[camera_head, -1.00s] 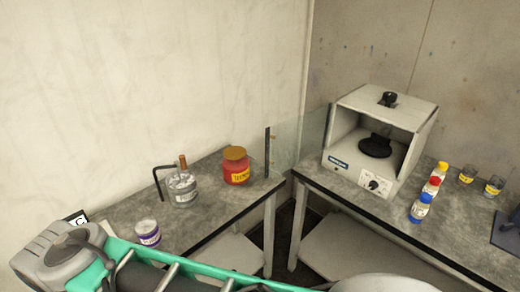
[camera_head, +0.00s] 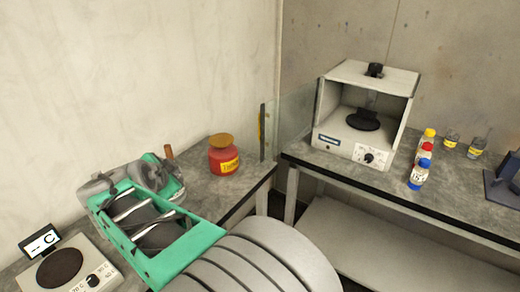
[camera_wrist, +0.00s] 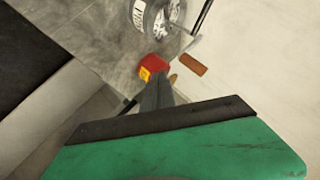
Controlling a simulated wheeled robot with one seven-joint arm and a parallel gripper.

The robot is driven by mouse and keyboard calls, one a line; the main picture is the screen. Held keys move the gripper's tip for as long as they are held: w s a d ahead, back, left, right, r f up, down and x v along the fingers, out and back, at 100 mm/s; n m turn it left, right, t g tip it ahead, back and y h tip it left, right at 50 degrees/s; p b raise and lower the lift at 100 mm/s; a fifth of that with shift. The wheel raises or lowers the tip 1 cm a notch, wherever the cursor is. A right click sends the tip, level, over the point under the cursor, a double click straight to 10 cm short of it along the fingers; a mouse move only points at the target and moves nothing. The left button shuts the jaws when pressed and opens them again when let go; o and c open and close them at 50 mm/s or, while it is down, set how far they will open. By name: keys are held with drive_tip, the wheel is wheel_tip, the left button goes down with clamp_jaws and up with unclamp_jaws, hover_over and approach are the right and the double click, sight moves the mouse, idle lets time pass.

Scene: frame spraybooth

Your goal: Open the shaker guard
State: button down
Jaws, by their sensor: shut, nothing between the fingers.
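The shaker (camera_head: 342,140) is a white open-fronted box on the right bench, with a black round platform (camera_head: 363,119) inside and a black knob on top. A clear panel (camera_head: 296,117), seemingly its guard, stands swung out from its left front edge. The panel's dark far edge (camera_head: 263,130) carries a small yellowish part. The shaker's front is uncovered. My gripper (camera_wrist: 157,92) is shut and empty in the wrist view, with the red jar (camera_wrist: 152,67) beyond its fingertips. In the head view my arm hides the fingers. The shaker is not recognisable in the wrist view.
A red jar with an orange lid (camera_head: 223,156) stands on the left bench near the panel. A hotplate (camera_head: 62,268) is at lower left. Several small bottles (camera_head: 424,158) and glass beakers (camera_head: 476,147) stand right of the shaker. A gap separates the benches.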

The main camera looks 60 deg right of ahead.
drive_tip(key=s+d+m+g+h, duration=0.2)
drive_tip(key=s+d+m, duration=0.2)
drive_tip(key=d, duration=0.4)
drive_tip(key=s+d+r+m+g+h+b, duration=0.1)
drive_tip(key=s+d+m+g+h, duration=0.1)
drive_tip(key=d+m, duration=0.4)
drive_tip(key=s+d+r+m+g+h+b, duration=0.1)
drive_tip(key=s+d+m+h, duration=0.3)
drive_tip(key=d, duration=0.8)
drive_tip(key=s+m+g, duration=0.1)
drive_tip(key=s, duration=0.1)
drive_tip(key=shift+s+d+r+g, duration=0.15)
drive_tip(key=shift+s+d+g, duration=0.05)
drive_tip(key=shift+s+g, duration=0.2)
